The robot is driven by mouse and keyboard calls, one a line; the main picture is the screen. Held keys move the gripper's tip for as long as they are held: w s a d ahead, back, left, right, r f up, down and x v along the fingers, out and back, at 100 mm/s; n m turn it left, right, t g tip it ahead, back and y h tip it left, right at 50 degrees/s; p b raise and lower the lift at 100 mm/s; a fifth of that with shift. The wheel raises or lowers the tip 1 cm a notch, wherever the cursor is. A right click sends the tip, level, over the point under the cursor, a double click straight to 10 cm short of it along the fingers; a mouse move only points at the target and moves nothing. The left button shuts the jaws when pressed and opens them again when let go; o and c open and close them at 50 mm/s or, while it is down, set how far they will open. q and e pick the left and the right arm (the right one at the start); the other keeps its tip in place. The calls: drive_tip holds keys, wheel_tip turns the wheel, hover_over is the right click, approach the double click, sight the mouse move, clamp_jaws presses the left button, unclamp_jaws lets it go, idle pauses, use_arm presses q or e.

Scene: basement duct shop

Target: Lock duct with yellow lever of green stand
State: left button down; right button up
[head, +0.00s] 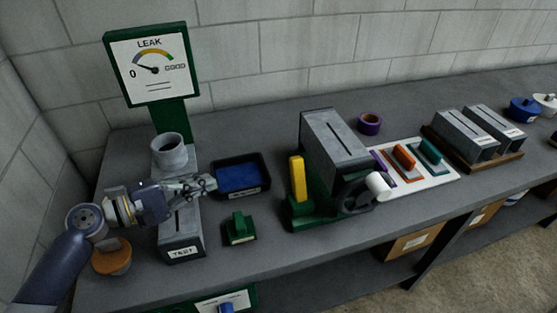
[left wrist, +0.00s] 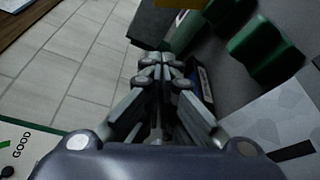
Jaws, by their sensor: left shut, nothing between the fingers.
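A grey duct box (head: 336,145) with a dark slot sits on the green stand (head: 318,217) in the middle of the bench. The yellow lever (head: 298,179) stands upright at the stand's left side. A yellow piece also shows at the top edge of the left wrist view (left wrist: 183,4). My left gripper (head: 212,183) is shut and empty, above the grey TEST box (head: 182,235) and left of the lever, well apart from it. Its closed fingers also show in the left wrist view (left wrist: 160,62). My right gripper is not in view.
A blue-lined black tray (head: 265,176) and a small green block (head: 240,229) lie between gripper and stand. A LEAK gauge (head: 150,66) stands behind. A dark round part with a white cylinder (head: 378,186) is at the stand's right. A white board (head: 440,178) holds coloured pieces.

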sight(298, 182)
use_arm(q)
drive_tip(key=p+x, duration=0.5)
drive_tip(key=x, duration=1.5)
drive_tip(key=s+p, duration=0.1)
drive_tip(key=s+r+p, duration=0.1)
drive_tip(key=s+d+p, duration=0.1)
drive_tip(key=shift+s+d+r, duration=0.1)
drive_tip(key=shift+s+r, duration=0.05)
drive_tip(key=shift+r, duration=0.2)
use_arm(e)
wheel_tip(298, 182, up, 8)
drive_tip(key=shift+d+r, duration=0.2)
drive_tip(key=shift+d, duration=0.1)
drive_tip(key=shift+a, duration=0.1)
